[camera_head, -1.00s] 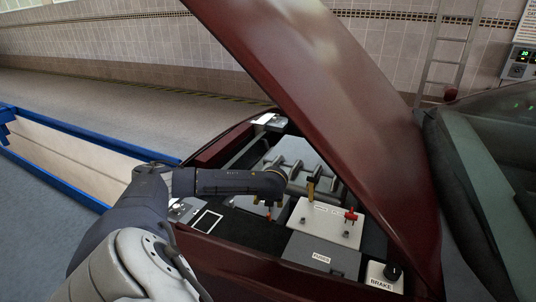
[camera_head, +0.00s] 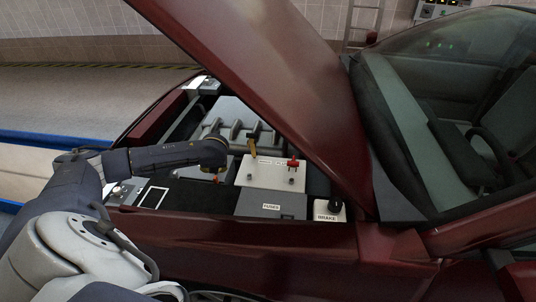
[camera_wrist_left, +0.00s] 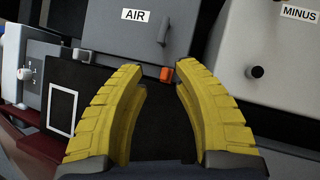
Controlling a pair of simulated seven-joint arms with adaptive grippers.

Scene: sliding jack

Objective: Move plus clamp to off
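The red plus clamp (camera_head: 292,162) sits upright on the right part of the pale battery box (camera_head: 255,179) in the head view. The clamp is outside the left wrist view, which shows part of the battery box (camera_wrist_left: 240,45) with its MINUS label (camera_wrist_left: 300,15) and a dark post. My left gripper (camera_wrist_left: 160,72) is open and empty, its yellow fingers apart over the dark gap below the AIR box. In the head view its wrist hides most of the fingers, left of the battery box and apart from the clamp. My right gripper is not in view.
A yellow-brown upright piece (camera_head: 252,147) with a dark top stands between my wrist and the clamp. The raised red hood (camera_head: 260,70) slopes close above. The FUSES box (camera_head: 270,206) and BRAKE box (camera_head: 328,211) lie in front. The AIR box (camera_wrist_left: 130,32) is left of the battery.

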